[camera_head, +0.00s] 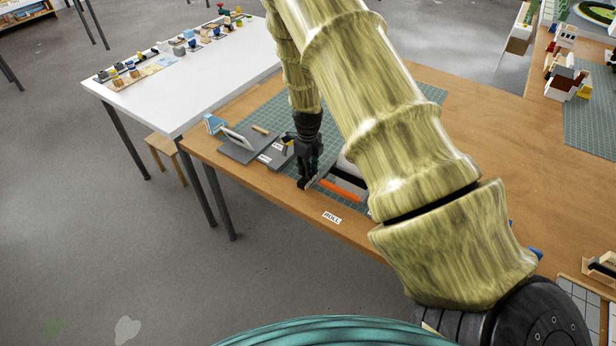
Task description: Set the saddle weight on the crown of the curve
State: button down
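My gripper (306,176) points down over the green cutting mat (265,113) on the wooden table. A small dark piece is at its fingertips; I cannot tell whether it is a fingertip, the saddle weight or something else. An orange strip (340,190) lies just right of the fingertips. A white and dark object (346,166) beside the strip is partly hidden by my arm. I cannot make out which thing is the curve or its crown. The fingers are too small and dark to show whether they are open or shut.
Grey plates (240,148) with small parts lie left of my gripper, beside a blue item (214,123). A label (332,217) is at the table's front edge. A white table (225,65) with several small items adjoins at left. My arm covers the middle of the wooden table.

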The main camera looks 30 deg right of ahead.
jog(key=shift+r+p, duration=0.8)
jog(key=shift+r, duration=0.2)
dwell(0.4)
jog(key=shift+r+p, duration=1.25)
jog(key=shift+r, duration=0.35)
jog(key=shift+f, duration=0.1)
